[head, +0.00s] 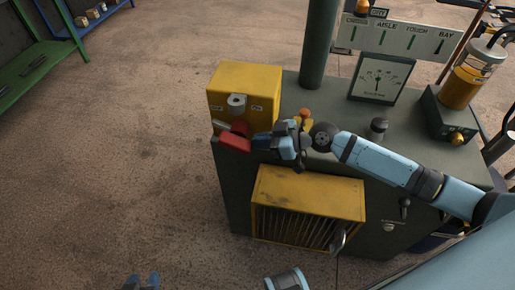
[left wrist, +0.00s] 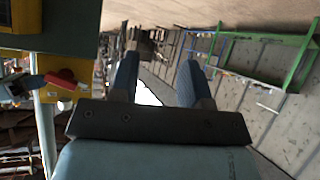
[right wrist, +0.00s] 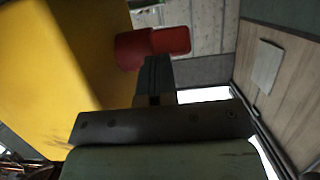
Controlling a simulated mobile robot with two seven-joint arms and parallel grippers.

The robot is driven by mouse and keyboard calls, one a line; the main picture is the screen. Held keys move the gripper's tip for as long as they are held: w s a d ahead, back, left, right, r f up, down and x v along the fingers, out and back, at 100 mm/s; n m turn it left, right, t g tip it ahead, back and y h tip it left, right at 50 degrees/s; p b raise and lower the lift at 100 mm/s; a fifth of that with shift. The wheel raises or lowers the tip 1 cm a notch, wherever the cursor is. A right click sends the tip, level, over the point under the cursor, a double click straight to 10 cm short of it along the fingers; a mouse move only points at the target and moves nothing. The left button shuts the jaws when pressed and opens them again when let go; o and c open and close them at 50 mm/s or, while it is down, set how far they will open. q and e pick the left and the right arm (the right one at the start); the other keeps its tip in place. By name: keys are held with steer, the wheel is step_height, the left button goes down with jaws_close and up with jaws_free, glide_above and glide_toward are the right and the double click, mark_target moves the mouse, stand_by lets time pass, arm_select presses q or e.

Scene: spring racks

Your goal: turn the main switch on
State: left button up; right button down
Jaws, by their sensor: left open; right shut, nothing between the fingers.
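The main switch is a yellow box (head: 244,86) on the left end of the dark green cabinet, with a grey round knob (head: 236,103) and a red handle (head: 235,143) low on its front. The red handle also shows in the left wrist view (left wrist: 62,77) and the right wrist view (right wrist: 170,40). My right gripper (head: 258,141) is shut and empty, its tips just to the right of the red handle; whether they touch it I cannot tell. My left gripper (head: 142,281) is open and empty, low in the head view, over the floor.
The green cabinet (head: 232,187) carries a yellow grille box (head: 310,190), a dial gauge (head: 381,77), a sign with labelled slots (head: 402,36) and an amber cylinder (head: 468,80). A green post (head: 320,45) rises behind. The floor at left is clear, with a green rack (head: 35,65) beyond.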

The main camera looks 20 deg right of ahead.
arm_select(q)
steer(key=w+d+r+t+h+b, duration=0.3)
steer(key=d+r+t+h+b, duration=0.1)
steer(key=b, duration=1)
steer(key=shift+w+d+r+t, duration=0.15)
steer(key=shift+d+r+t, duration=0.4)
steer(key=shift+t, duration=0.15)
arm_select(e)
steer(key=shift+w+a+f+t+y, duration=0.15)
steer(key=shift+f+t+y, duration=0.45)
steer(key=shift+f+y, duration=0.65)
steer(key=shift+f+h, duration=0.25)
